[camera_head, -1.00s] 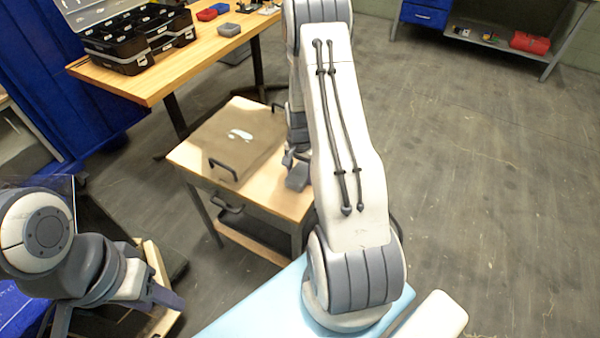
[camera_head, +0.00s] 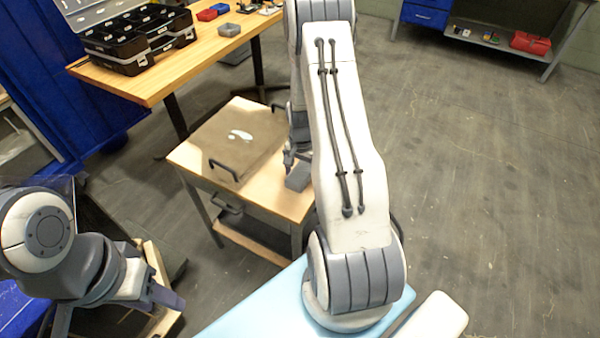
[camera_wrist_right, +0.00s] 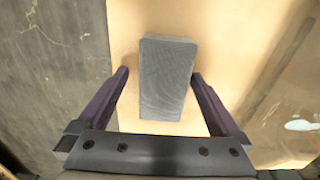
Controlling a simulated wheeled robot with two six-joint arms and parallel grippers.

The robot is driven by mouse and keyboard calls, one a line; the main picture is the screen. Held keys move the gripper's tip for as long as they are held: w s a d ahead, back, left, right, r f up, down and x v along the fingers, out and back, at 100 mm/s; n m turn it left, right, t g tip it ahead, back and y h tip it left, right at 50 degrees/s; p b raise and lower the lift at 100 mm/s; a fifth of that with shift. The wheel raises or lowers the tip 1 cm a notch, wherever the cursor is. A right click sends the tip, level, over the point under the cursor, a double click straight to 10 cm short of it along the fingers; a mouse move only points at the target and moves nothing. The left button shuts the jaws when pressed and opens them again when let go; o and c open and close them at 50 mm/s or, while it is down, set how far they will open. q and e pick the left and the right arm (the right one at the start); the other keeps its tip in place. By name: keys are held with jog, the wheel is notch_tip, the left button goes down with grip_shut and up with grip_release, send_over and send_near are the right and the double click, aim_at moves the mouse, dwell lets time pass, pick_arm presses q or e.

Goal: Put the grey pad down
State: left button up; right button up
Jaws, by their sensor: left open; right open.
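The grey pad (camera_wrist_right: 167,78) lies flat on the light wooden top of a small table, near a table edge, in the right wrist view. It also shows in the head view (camera_head: 299,178), partly beside my right arm. My left gripper (camera_head: 120,312) is open and empty at the lower left, away from the small table.
A flat brown case (camera_head: 232,140) with black handles covers much of the small table (camera_head: 272,203), left of the pad. A workbench (camera_head: 205,48) behind carries a black toolbox (camera_head: 135,42) and small red, blue and grey bins. The floor at right is clear.

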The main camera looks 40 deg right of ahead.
aim_at(300, 172)
notch_tip(300, 172, up, 12)
jog(key=a+r+n, duration=0.5)
jog(key=a, duration=0.7)
jog(key=s+a+r+n, duration=0.2)
jog(key=a+n, duration=0.1)
jog(key=a, duration=0.3)
jog(key=s+a+r+n, duration=0.2)
jog(key=a+n, duration=0.1)
jog(key=a, duration=0.3)
jog(key=s+a+r+n, duration=0.1)
jog(key=s+a+n, duration=0.3)
jog(key=s, duration=0.4)
jog(key=s+a+r+n+y, duration=0.1)
jog(key=s+a+r+n, duration=0.1)
jog(key=s+a+n, duration=0.3)
jog(key=s+n, duration=0.1)
jog(key=s, duration=0.2)
jog(key=shift+s+a, duration=0.3)
jog(key=shift+s, duration=0.05)
notch_tip(300, 172, up, 3)
jog(key=p, duration=0.3)
